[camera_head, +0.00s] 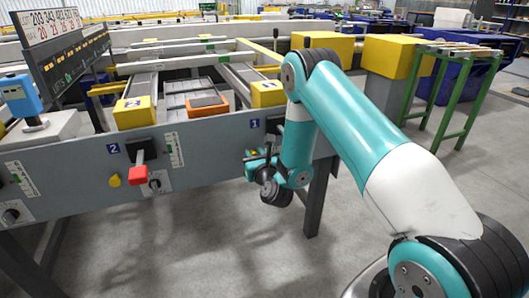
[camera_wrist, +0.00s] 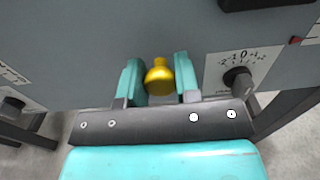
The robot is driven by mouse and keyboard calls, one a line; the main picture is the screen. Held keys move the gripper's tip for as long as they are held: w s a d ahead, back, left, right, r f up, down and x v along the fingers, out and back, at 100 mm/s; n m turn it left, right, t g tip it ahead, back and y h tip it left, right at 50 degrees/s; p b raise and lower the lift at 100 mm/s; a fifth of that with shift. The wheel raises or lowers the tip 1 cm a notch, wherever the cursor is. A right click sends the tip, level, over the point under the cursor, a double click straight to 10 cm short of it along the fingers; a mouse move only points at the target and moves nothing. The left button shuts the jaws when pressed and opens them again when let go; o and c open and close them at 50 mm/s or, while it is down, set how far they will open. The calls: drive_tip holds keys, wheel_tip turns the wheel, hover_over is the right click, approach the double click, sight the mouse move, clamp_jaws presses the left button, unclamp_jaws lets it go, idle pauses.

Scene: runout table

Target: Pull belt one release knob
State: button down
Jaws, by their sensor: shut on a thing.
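The yellow release knob (camera_wrist: 159,78) of belt one stands out from the grey front panel in the wrist view. My gripper (camera_wrist: 158,72) has a teal finger on each side of it and is shut on it. In the head view my gripper (camera_head: 256,160) is at the panel, just below the blue "1" label (camera_head: 254,124). The knob is mostly hidden there by my gripper and arm.
To the left, below the "2" label (camera_head: 113,148), are a red lever (camera_head: 138,175), another yellow knob (camera_head: 115,180) and a black dial (camera_head: 155,184). A dial (camera_wrist: 238,78) sits right of my gripper in the wrist view. A dark table leg (camera_head: 317,198) stands below.

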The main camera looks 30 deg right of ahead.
drive_tip(key=shift+s, duration=0.1)
drive_tip(key=c, duration=0.8)
unclamp_jaws()
drive_tip(key=s+b, duration=0.2)
drive_tip(key=s, duration=0.2)
drive_tip(key=s+a+b, duration=0.1)
drive_tip(key=s+b, duration=0.1)
drive_tip(key=s, duration=0.2)
drive_tip(key=s+a+b, duration=0.1)
drive_tip(key=s+b, duration=0.1)
drive_tip(key=s, duration=0.2)
drive_tip(key=shift+a+b, duration=0.2)
drive_tip(key=shift+b, duration=0.15)
drive_tip(key=shift+w, duration=0.1)
